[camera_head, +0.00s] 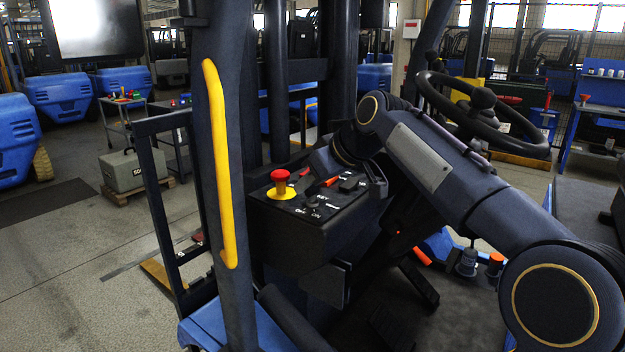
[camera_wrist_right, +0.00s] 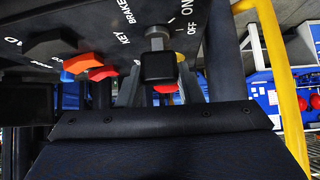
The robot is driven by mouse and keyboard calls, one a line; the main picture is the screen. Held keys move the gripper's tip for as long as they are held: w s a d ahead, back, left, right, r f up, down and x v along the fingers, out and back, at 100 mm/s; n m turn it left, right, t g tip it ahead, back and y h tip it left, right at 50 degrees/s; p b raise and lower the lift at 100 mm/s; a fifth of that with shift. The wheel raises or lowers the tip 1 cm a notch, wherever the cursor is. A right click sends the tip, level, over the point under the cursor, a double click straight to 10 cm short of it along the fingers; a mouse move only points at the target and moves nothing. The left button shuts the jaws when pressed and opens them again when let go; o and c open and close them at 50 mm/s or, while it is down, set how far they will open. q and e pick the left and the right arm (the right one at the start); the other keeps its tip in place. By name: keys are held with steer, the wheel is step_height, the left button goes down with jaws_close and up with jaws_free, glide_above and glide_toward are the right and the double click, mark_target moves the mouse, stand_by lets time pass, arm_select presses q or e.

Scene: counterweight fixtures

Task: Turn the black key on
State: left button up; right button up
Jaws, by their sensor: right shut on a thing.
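The black key (camera_wrist_right: 159,67) sticks out of the dark control panel (camera_wrist_right: 215,12), near the printed words KEY, ON and OFF. My right gripper (camera_wrist_right: 160,92) has its two grey fingers on either side of the key and is shut on it. In the head view my right arm reaches in from the right, bends down, and ends over the control panel (camera_head: 285,222). The key is hard to make out there, and I cannot tell which mark it points at. My left gripper is not in view.
A red mushroom button (camera_head: 280,177) on a yellow base stands on the panel's left. Orange, red and blue switches sit near the key. A dark pillar with a yellow handrail (camera_head: 220,150) rises at left. A steering wheel (camera_head: 485,110) is behind my arm.

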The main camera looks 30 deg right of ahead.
steer(key=m+h+p, duration=0.1)
steer(key=m+h, duration=0.2)
steer(key=m, duration=0.1)
steer(key=shift+a+r+m+h, duration=0.1)
steer(key=shift+m+h, duration=1.5)
steer(key=shift+m, duration=0.4)
steer(key=o, duration=1)
steer(key=v, duration=0.7)
steer(key=shift+s+r, duration=0.2)
steer(key=shift+r, duration=0.05)
